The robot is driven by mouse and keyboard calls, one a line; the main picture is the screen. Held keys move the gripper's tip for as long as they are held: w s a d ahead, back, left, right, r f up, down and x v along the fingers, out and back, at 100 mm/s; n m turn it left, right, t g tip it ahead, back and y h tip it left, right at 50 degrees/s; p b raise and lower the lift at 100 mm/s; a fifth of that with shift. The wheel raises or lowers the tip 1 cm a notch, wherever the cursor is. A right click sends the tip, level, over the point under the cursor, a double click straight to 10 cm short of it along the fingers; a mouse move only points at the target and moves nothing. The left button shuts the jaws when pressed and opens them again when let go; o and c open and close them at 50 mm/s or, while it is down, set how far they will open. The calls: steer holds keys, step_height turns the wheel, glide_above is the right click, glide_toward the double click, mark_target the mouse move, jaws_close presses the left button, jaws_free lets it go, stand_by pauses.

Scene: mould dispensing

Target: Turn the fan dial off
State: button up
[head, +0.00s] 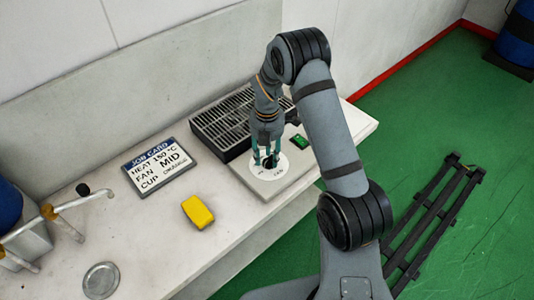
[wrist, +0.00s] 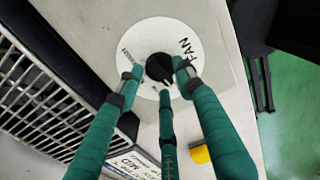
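The fan dial is a black knob (wrist: 160,68) on a round white plate (wrist: 158,40) marked FAN in the wrist view. In the head view the white plate (head: 282,167) sits on a pale panel at the bench's right part, and my fingers largely hide the knob. My gripper (head: 266,160) points down over the dial. In the wrist view my gripper (wrist: 158,78) has three green fingers spread around the knob. The left fingertip is apart from it; the right one is very close, and contact is unclear. The dial's setting cannot be read clearly.
A black grille (head: 222,122) lies behind the dial. A yellow block (head: 198,212), a metal disc (head: 101,280) and a green-lit switch (head: 299,142) are also on the bench. A black rack (head: 432,220) stands on the green floor.

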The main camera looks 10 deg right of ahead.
mark_target(267, 159)
step_height(267, 159, up, 12)
stand_by(0.5)
steer(key=shift+f, duration=0.1)
step_height(267, 159, down, 12)
stand_by(0.7)
stand_by(0.3)
